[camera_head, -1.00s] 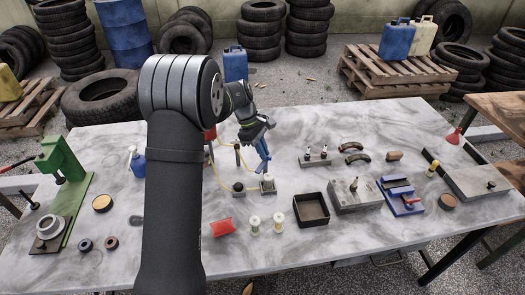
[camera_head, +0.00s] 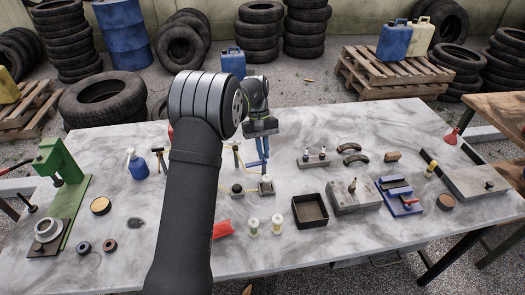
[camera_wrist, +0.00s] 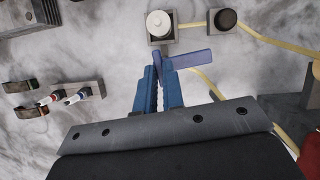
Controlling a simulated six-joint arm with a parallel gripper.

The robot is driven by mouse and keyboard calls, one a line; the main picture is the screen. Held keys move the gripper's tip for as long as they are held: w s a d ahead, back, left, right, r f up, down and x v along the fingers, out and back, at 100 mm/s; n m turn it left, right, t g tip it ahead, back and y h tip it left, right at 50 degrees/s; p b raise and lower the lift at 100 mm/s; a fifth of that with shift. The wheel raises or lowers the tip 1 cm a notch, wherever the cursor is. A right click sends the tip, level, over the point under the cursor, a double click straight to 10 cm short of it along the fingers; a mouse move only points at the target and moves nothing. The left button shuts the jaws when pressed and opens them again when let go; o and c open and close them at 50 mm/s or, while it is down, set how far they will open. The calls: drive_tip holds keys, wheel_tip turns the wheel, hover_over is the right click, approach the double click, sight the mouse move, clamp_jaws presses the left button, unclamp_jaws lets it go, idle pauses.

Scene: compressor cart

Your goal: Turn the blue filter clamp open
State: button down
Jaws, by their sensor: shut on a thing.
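The blue filter clamp's lever (camera_wrist: 192,57) is a flat blue bar in the wrist view, sticking out to the right from my fingertips. It also shows in the head view (camera_head: 252,163). My gripper (camera_wrist: 160,70) has blue fingers, shut on the lever near its left end. In the head view my gripper (camera_head: 264,160) points down over the middle of the table. A round white cap (camera_wrist: 159,23) on a small grey block lies just beyond the fingertips. The fingers hide where the lever joins the rest of the clamp.
A dark round cap (camera_wrist: 226,19) on a second block stands beside the white one, with yellow hose running from it. Two pale spools (camera_head: 265,226), an open dark tray (camera_head: 310,210) and a grey block (camera_head: 354,198) stand nearer the front.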

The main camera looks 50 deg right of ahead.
drive_tip(key=shift+m, duration=0.5)
drive_tip(key=c, duration=1.5)
unclamp_jaws()
drive_tip(key=shift+c, duration=0.2)
drive_tip(key=shift+r, duration=0.1)
drive_tip(key=v, duration=1.1)
drive_tip(key=shift+d+r, duration=0.25)
drive_tip(key=shift+r, duration=0.15)
drive_tip(key=x, duration=1.2)
drive_tip(key=shift+w+a, duration=0.15)
